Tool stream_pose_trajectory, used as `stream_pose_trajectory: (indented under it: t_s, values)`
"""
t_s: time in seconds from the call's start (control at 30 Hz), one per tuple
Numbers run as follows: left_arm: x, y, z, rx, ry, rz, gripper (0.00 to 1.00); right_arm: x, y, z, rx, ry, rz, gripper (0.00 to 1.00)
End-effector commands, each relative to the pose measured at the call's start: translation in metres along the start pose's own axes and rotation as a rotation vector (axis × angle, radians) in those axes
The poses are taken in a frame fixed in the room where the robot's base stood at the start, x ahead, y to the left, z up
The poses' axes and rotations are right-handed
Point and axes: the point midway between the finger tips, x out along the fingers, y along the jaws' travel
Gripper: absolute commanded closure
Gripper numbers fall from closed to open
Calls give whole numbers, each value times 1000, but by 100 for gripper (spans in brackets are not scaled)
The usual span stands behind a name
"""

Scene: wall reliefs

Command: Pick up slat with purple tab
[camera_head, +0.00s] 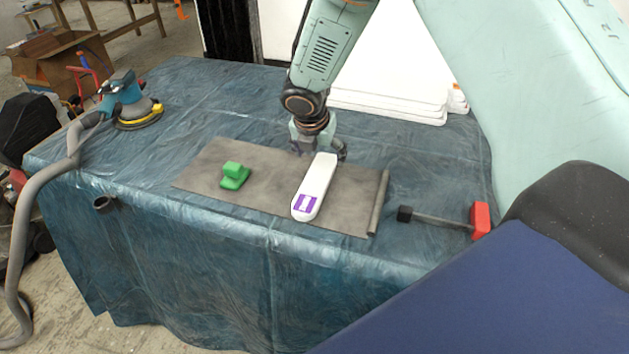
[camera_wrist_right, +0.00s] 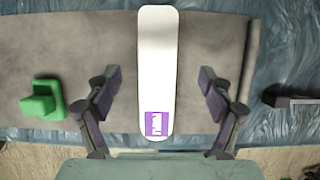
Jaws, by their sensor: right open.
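The slat (camera_head: 315,186) is a long white piece with rounded ends and a purple tab (camera_head: 306,203) at its near end. It lies on the grey mat (camera_head: 205,170). My right gripper (camera_head: 318,150) is over the slat's far end in the head view. In the right wrist view the slat (camera_wrist_right: 158,60) runs between the two fingers of my right gripper (camera_wrist_right: 160,92), with a gap on each side. The fingers are open and do not touch it. The purple tab (camera_wrist_right: 156,124) shows at the bottom of the slat. My left gripper is not in view.
A green block (camera_head: 235,176) sits on the mat to the left of the slat. A clamp with a red end (camera_head: 480,220) lies to the right. A sander (camera_head: 130,105) with a hose is at the far left. White boards (camera_head: 390,100) are stacked at the back.

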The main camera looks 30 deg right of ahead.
Motion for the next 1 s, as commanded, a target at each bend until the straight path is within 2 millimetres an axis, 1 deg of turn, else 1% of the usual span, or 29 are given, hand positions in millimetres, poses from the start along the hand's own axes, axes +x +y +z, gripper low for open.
stream_pose_trajectory:
  t_s: [0.03,0.17,0.33,0.47,0.57,0.77,1.0]
  values:
    - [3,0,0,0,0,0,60,8,-1,-2,0,1,0,19]
    - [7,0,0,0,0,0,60,22,-1,-4,-1,1,0,19]
    - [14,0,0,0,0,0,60,47,0,-8,-2,1,-1,19]
    - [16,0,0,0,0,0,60,61,0,-6,0,0,0,19]
    - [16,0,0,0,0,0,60,65,2,-5,0,-1,1,19]
    - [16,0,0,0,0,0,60,65,3,-4,-1,-1,2,19]
    - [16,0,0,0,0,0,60,65,4,-3,-1,-1,1,38]
